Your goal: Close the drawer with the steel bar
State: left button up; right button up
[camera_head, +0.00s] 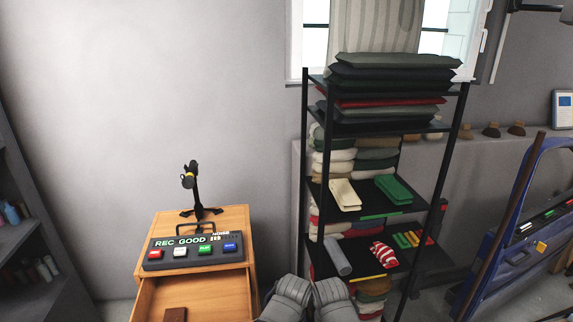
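A wooden cabinet (230,222) stands at the lower left. Its drawer (215,292) is pulled open towards me, and the picture's bottom edge cuts it off. A small dark brown block (175,314) lies inside it. Two grey ribbed shapes at the bottom centre appear to be my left gripper (290,288) and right gripper (330,292), close together in front of the rack. Their fingers cannot be made out. Neither visibly touches the drawer.
A panel (196,252) with coloured buttons and a small stand (195,195) are on the cabinet top. The black rack (305,130) holds folded cloths and cushions. A blue car door (515,255) is at right, dark shelving (25,240) at left.

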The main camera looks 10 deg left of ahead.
aim_at(197, 301)
jog(key=i+l+u, duration=0.1)
jog(key=u, duration=1.55)
jog(key=i+l, duration=0.05)
jog(key=l, duration=0.05)
